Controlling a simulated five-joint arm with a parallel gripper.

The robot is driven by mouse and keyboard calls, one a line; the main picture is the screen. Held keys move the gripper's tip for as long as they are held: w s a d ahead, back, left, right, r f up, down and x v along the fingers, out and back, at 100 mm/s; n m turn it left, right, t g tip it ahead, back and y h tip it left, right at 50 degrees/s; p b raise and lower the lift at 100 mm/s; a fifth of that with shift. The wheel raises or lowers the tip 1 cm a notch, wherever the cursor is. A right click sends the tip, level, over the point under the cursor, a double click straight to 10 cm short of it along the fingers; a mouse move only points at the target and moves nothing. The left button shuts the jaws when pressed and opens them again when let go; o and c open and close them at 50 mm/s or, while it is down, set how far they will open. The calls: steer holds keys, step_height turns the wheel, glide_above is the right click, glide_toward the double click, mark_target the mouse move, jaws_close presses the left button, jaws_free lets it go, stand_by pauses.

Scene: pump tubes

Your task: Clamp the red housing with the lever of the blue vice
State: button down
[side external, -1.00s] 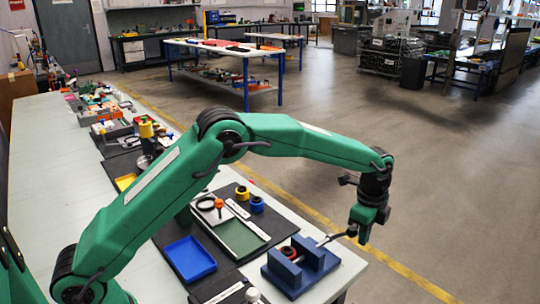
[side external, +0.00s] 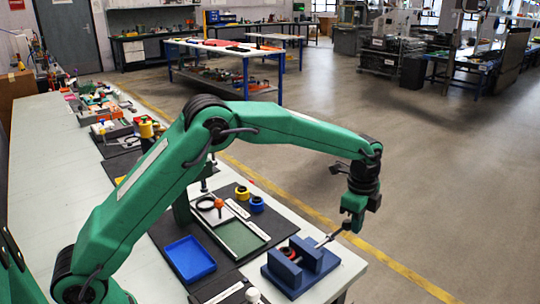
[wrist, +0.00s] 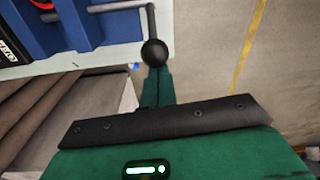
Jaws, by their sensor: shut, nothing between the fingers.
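The blue vice (side external: 318,258) stands near the right front corner of the bench, and part of it shows at the top left of the wrist view (wrist: 92,30). The red housing (side external: 289,252) sits between its jaws; a red edge of it shows in the wrist view (wrist: 42,4). The lever (side external: 332,237) is a metal rod slanting up to the right, with a black ball end (wrist: 154,52). My gripper (side external: 354,229) is shut and holds nothing. Its fingers (wrist: 157,88) are right beside the ball and overlap it in view; I cannot tell whether they touch.
A blue tray (side external: 189,259) and a green tray (side external: 238,236) lie left of the vice. Yellow (side external: 242,193) and blue (side external: 257,204) ring parts stand behind them. The bench edge is close to the vice, with open floor beyond.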

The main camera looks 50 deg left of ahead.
steer(key=shift+d, duration=0.1)
step_height(320, 180, up, 9)
steer(key=d, duration=0.2)
stand_by(1.0)
steer(key=shift+r, duration=0.15)
